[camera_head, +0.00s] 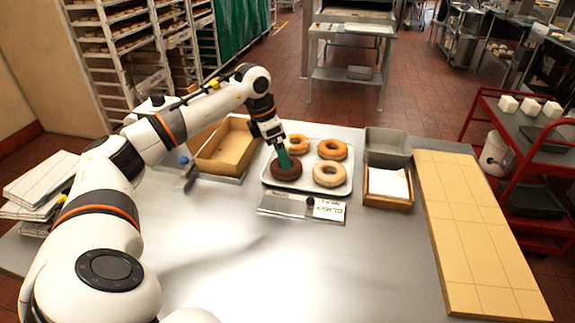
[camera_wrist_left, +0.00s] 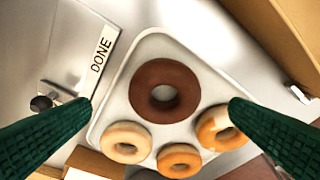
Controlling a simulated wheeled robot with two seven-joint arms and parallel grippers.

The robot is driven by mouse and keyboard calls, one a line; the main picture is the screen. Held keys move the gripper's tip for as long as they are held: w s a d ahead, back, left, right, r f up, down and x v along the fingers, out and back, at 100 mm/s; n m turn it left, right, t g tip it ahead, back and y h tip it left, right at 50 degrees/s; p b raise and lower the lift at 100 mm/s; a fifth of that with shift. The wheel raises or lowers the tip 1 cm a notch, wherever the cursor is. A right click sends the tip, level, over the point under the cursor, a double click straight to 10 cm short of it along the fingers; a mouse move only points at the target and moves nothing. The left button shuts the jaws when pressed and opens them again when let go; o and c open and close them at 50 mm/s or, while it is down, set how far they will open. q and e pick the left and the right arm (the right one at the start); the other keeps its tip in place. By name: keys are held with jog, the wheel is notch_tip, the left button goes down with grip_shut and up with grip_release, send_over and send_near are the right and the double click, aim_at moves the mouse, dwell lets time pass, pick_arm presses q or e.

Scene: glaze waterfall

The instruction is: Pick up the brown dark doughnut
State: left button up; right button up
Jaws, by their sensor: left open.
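The brown dark doughnut (camera_head: 286,171) lies on a white tray (camera_head: 313,187) at its left front corner. In the left wrist view the doughnut (camera_wrist_left: 142,91) lies flat, between and beyond the green fingers, with clear space to each. My left gripper (camera_head: 284,160) is over the doughnut in the head view and hides part of it. In the left wrist view my left gripper (camera_wrist_left: 160,103) is open and empty. Three lighter doughnuts share the tray: a pale one (camera_head: 329,174), a golden one (camera_head: 332,149) and a partly glazed one (camera_head: 297,144). My right gripper is not in view.
A cardboard box (camera_head: 222,149) stands left of the tray. A metal plate with a sign (camera_head: 301,206) lies in front of it. A grey bin (camera_head: 388,147) and a wooden box (camera_head: 388,187) stand to the right, before a wooden board (camera_head: 471,230). The table's front middle is clear.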

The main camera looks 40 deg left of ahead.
pick_arm(q)
jog(key=shift+x, duration=0.8)
jog(key=shift+w+f+p, duration=0.3)
jog(key=shift+w, duration=0.05)
jog(key=p+x, duration=0.1)
jog(key=x, duration=0.3)
jog(key=shift+w+f, duration=0.2)
jog(key=c, duration=0.9)
